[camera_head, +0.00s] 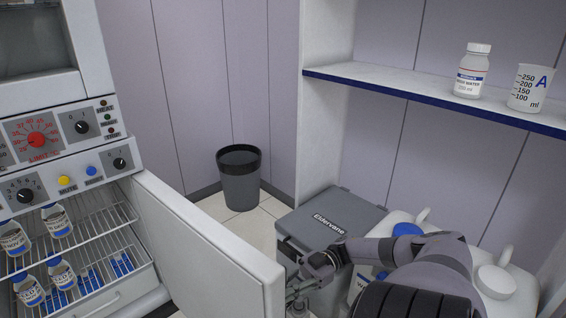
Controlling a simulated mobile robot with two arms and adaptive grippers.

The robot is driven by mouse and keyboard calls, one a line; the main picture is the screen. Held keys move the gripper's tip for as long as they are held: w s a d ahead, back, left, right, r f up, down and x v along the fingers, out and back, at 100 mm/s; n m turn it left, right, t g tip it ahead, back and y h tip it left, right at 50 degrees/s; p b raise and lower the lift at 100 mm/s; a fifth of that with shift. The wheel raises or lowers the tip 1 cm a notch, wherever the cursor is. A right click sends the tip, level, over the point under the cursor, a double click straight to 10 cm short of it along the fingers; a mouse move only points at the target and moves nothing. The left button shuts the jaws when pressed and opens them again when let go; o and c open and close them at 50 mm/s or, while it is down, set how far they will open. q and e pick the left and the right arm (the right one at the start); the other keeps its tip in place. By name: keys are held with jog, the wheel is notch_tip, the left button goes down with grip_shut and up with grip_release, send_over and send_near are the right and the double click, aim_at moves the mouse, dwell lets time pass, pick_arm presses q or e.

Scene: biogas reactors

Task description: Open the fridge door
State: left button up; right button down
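The fridge (138,280) is at the left, below a control panel. Its white door (205,245) stands open, swung out toward the lower middle of the view. Inside, several labelled bottles (57,222) stand on wire shelves. My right gripper (294,290) is at the outer side of the door's free edge, and the door hides part of it. I cannot tell whether its fingers are open or shut, or whether they touch the door. My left gripper is not in view.
A grey box (330,215) and white jugs (405,222) stand at the right, beside my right arm. A dark bin (240,178) stands on the floor by the back wall. A shelf (400,85) above holds a bottle (472,72) and a beaker (530,88).

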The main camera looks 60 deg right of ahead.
jog(key=shift+s+f, duration=0.15)
jog(key=c, duration=1.6)
grip_release()
jog(key=shift+r, duration=0.2)
jog(key=shift+r, duration=4.9)
jog(key=shift+r, duration=0.1)
